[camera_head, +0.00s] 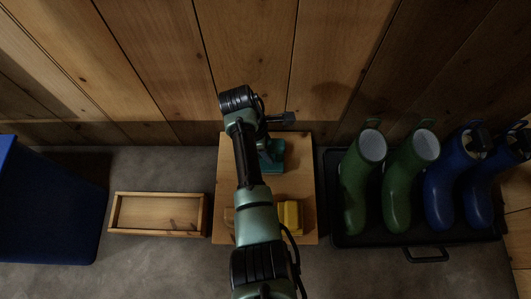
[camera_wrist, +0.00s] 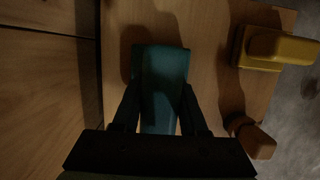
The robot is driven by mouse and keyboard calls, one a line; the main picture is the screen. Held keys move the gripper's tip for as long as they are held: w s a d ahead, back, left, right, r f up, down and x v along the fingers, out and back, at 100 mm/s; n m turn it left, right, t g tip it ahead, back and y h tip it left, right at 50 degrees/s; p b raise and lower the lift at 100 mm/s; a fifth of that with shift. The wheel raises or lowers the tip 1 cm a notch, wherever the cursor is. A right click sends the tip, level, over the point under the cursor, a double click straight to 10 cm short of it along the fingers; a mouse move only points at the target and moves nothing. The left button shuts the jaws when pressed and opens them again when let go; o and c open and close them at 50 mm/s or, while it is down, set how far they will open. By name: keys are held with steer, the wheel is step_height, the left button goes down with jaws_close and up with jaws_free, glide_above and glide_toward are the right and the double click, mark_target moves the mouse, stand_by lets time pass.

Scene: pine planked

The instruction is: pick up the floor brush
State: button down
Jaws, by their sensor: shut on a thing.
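A teal block-shaped thing (camera_wrist: 160,62) is between the two dark fingers of my gripper (camera_wrist: 159,95) in the wrist view. The fingers are shut on its sides. The teal thing (camera_head: 275,165) also shows in the head view, over the back of a wooden stand (camera_head: 305,180), partly hidden by my arm. I cannot tell whether it touches the stand. I cannot tell for sure from its shape that it is the floor brush; its underside is hidden. In the head view my gripper is mostly hidden behind my wrist.
A yellow thing with a raised rounded top (camera_wrist: 280,48) and a brown block (camera_wrist: 255,138) lie on the stand. A shallow wooden tray (camera_head: 158,232) and a blue bin (camera_head: 45,215) are left. Green boots (camera_head: 405,185) and blue boots (camera_head: 450,190) stand right on a black tray (camera_head: 350,240).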

step_height(320, 180, up, 10)
steer(key=p, duration=0.7)
steer(key=shift+p, duration=0.35)
